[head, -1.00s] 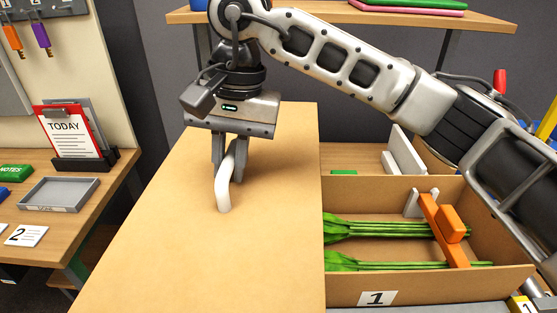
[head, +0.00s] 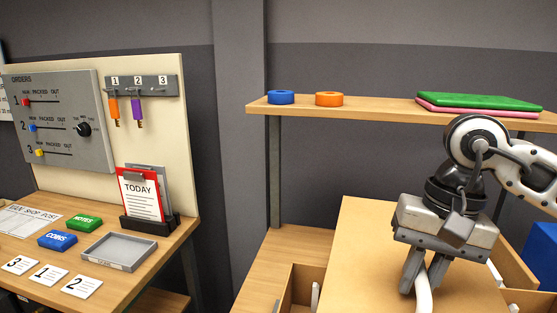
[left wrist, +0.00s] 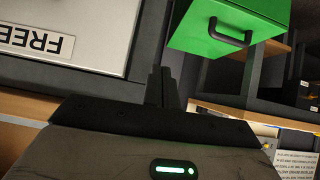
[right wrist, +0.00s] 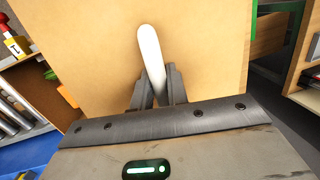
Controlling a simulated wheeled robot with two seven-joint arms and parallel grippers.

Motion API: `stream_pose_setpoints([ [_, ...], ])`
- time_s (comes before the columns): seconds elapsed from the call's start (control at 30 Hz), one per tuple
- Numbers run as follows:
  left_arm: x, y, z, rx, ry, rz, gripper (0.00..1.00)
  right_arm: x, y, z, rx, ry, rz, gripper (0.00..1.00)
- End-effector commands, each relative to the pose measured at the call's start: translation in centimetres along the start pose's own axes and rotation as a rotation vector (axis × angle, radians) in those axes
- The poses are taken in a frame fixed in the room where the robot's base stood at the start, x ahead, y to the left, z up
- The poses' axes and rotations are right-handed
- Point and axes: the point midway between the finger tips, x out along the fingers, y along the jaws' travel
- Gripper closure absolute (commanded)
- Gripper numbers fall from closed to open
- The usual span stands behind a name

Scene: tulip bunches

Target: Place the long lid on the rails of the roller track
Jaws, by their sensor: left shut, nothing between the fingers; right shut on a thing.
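The long lid (head: 370,245) is a flat tan board with a white handle (head: 424,299). My right gripper (head: 421,284) is shut on this handle, with the lid below it. In the right wrist view the lid (right wrist: 95,55) fills the upper middle, its handle (right wrist: 151,62) between the fingers (right wrist: 155,95). My left gripper (left wrist: 161,86) shows only in the left wrist view, shut and empty. A row of grey cylinders (right wrist: 14,118) at the left of the right wrist view may be the roller track; I cannot tell for sure.
A shelf (head: 385,106) with blue (head: 281,97) and orange (head: 329,99) rings stands behind the lid. An open crate (head: 290,290) shows left of it. A side table holds a grey tray (head: 120,250) and cards. A green box (left wrist: 225,25) is near my left gripper.

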Motion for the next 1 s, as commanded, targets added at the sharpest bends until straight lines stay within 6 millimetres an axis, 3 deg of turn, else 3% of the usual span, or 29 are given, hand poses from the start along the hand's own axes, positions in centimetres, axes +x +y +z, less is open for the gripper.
stream_pose_setpoints([
  [0.43, 0.0, 0.0, 0.0, 0.000, 0.000, 0.000, 1.00, -0.1, -0.1, 0.0, 0.001, 0.002, -0.001, 1.00],
  [0.57, 0.0, 0.0, 0.0, 0.000, 0.000, 0.000, 1.00, 0.0, -1.1, 0.1, -0.002, 0.000, -0.001, 1.00],
  [0.67, 0.0, 0.0, 0.0, 0.000, 0.000, 0.000, 1.00, 0.1, -3.0, 0.4, -0.005, 0.000, -0.002, 1.00],
  [1.0, 0.0, -0.1, 0.0, 0.001, 0.001, -0.001, 1.00, 0.7, -12.7, 1.6, -0.006, 0.000, 0.000, 1.00],
])
